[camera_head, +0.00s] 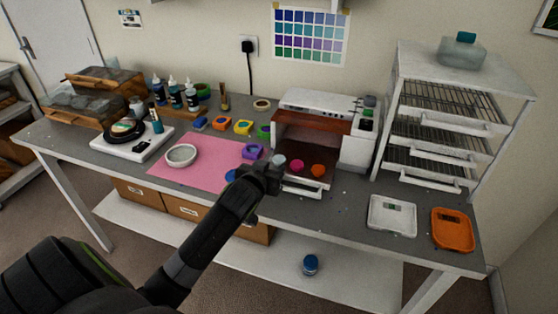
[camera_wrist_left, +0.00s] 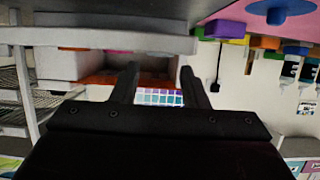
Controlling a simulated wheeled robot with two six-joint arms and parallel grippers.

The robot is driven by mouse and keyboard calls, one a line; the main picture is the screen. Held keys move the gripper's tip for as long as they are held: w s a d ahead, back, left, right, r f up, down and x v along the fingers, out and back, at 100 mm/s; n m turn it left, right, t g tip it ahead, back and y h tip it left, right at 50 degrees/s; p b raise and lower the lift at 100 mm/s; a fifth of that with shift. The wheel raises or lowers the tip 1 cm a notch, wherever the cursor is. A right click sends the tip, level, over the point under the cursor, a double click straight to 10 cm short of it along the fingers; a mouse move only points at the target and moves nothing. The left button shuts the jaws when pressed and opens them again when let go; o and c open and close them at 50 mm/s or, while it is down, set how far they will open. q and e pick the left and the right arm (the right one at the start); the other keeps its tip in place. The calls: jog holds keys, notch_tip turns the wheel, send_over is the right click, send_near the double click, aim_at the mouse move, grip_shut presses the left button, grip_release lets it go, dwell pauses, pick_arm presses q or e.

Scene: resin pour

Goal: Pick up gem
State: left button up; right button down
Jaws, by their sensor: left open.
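No single thing is clearly a gem. A pink round piece (camera_head: 297,165) and an orange-red round piece (camera_head: 318,170) lie in the open front of the white and red-brown box machine (camera_head: 309,138). A paler pink piece beside them is partly behind my left gripper (camera_head: 270,174). That gripper is at the machine's front left, and its fingers are apart. In the left wrist view, the gripper (camera_wrist_left: 160,85) shows nothing between its fingers except the distant wall chart and machine opening. I cannot tell its exact gap to the pieces. My right gripper is out of view.
A pink mat (camera_head: 210,172) holds a white bowl (camera_head: 181,155) and a purple mold (camera_head: 253,151). Several coloured molds stand behind it.

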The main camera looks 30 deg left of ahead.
aim_at(277, 163)
pick_arm(q)
jog(key=shift+f+p+x, duration=0.2)
jog(key=shift+p+x, duration=0.3)
jog(key=shift+x, duration=2)
jog(key=shift+s, duration=0.15)
jog(key=c, duration=0.6)
